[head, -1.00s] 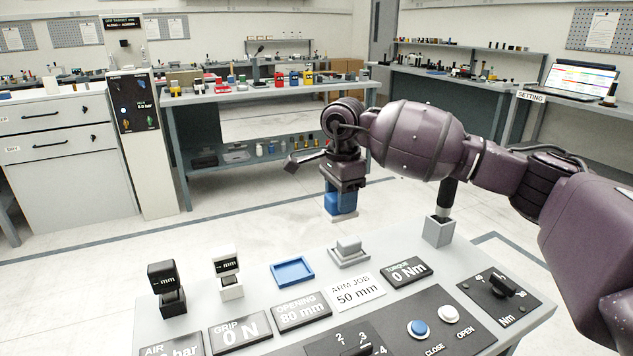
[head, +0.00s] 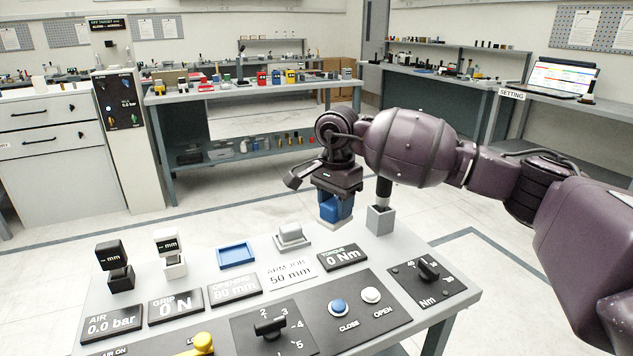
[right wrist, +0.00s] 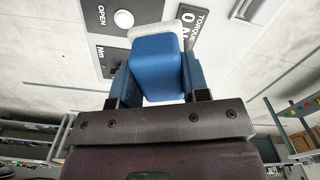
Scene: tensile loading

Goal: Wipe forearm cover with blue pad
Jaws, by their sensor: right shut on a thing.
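My right gripper (head: 337,203) is shut on the blue pad (head: 334,210), held in the air past the far edge of the grey console. In the right wrist view the pad (right wrist: 158,65) sits between both fingers, its whitish wiping face (right wrist: 155,29) pointing away from the gripper. In the head view that face is mostly hidden. The pad touches nothing else that I can make out. A rounded purple cover (head: 405,146) shows on my right arm; I cannot tell whether it is the forearm cover. My left arm and gripper are not in view.
A workbench (head: 250,92) with small parts stands behind. Floor between is clear.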

